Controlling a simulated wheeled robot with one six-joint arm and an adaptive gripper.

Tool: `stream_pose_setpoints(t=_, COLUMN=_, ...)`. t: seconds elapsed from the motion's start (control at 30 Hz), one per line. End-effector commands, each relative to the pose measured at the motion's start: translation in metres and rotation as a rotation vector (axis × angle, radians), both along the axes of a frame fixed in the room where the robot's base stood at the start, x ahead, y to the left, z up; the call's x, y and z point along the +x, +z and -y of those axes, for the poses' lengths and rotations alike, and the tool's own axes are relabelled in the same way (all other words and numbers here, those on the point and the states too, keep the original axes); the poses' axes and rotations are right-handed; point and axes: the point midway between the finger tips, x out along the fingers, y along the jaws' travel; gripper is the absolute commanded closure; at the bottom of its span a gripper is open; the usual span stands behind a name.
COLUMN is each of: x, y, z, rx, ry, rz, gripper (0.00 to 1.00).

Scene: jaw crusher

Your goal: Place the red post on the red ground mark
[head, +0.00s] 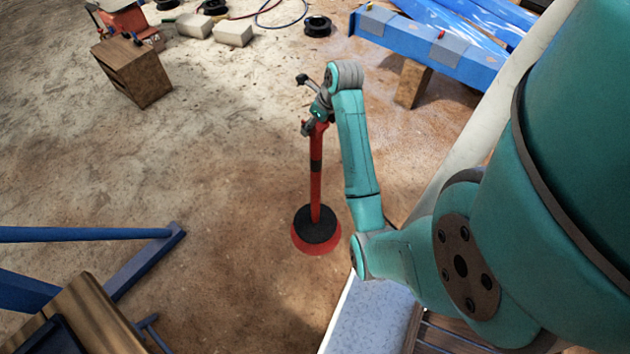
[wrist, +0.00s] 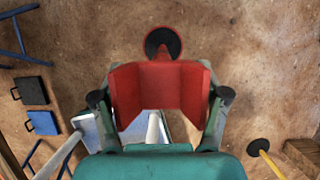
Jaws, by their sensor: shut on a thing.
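The red post (head: 316,180) stands about upright, with a black band and a round black base (head: 318,226). My gripper (head: 318,122) is shut on its upper end. In the wrist view the red post (wrist: 160,88) fills the space between the fingers (wrist: 160,100), and its black base (wrist: 160,40) shows beyond. The red ground mark (head: 318,249) is a round patch under the base. Its red edge shows at the front and sides of the base; the rest is hidden. I cannot tell whether the base touches the ground.
Blue metal framing (head: 140,265) stands at the left. A wooden box (head: 135,72) and pale blocks (head: 215,28) lie farther back. A blue beam (head: 430,45) is at the upper right. Ground around the mark is clear.

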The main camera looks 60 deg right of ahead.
Motion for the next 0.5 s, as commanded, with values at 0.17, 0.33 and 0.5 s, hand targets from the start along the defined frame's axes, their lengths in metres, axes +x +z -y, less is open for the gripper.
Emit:
stream_pose_setpoints(t=0.17, x=0.0, y=-0.025, z=0.0, rx=0.0, ry=-0.001, rz=0.0, gripper=0.96)
stream_pose_setpoints(t=0.33, x=0.0, y=-0.046, z=0.0, rx=-0.001, ry=0.0, rz=0.001, gripper=0.96)
stream_pose_setpoints(t=0.5, x=0.001, y=-0.055, z=0.001, rx=-0.003, ry=0.0, rz=0.002, gripper=0.96)
